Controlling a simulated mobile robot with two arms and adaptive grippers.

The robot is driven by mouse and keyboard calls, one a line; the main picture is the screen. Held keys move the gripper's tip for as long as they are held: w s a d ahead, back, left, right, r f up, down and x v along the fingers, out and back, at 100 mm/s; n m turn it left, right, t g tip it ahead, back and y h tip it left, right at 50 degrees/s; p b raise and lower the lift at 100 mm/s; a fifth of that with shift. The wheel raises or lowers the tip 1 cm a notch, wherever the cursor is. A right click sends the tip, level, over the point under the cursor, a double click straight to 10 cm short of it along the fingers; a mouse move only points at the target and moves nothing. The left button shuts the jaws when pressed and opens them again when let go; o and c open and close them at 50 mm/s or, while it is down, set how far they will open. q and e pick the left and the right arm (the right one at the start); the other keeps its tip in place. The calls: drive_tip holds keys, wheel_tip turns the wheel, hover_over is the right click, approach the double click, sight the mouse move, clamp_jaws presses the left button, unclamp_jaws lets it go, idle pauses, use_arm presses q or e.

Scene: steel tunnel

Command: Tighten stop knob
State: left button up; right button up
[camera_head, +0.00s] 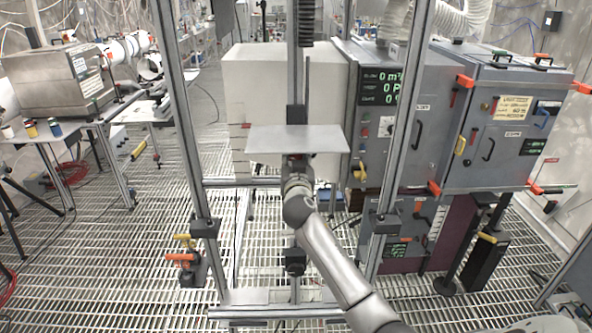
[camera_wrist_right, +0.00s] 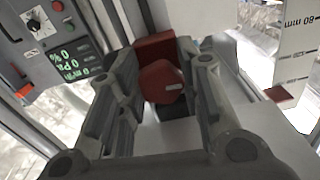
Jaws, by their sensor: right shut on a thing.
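A dark red stop knob (camera_wrist_right: 165,86) shows in the right wrist view, between the two grey fingers of my right gripper (camera_wrist_right: 163,98). The fingers are shut on it from both sides. In the head view my right arm reaches up to the upright post, and my right gripper (camera_head: 297,168) is just below a flat grey plate (camera_head: 298,139). The plate and the gripper hide most of the knob there. My left gripper is in neither view.
A metal frame (camera_head: 180,110) with uprights stands around my arm. A white ruler scale (camera_wrist_right: 296,70) with a red pointer (camera_wrist_right: 281,95) is beside the gripper. Grey cabinets (camera_head: 505,125) with handles stand at right; a bench (camera_head: 58,135) stands at left.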

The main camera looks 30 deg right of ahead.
drive_tip(key=m+b, duration=0.4)
drive_tip(key=b, duration=0.1)
drive_tip(key=shift+a+f+m, duration=0.15)
drive_tip(key=shift+f+m, duration=0.1)
drive_tip(key=shift+m, duration=0.05)
drive_tip(key=shift+r+m+b, duration=0.2)
drive_tip(key=shift+m+b, duration=0.6)
drive_tip(key=shift+m, duration=0.3)
drive_tip(key=shift+r+m+b, duration=0.1)
drive_tip(key=shift+m+b, duration=0.3)
drive_tip(key=shift+m, duration=0.4)
drive_tip(key=o, duration=1)
drive_tip(key=shift+o, duration=0.2)
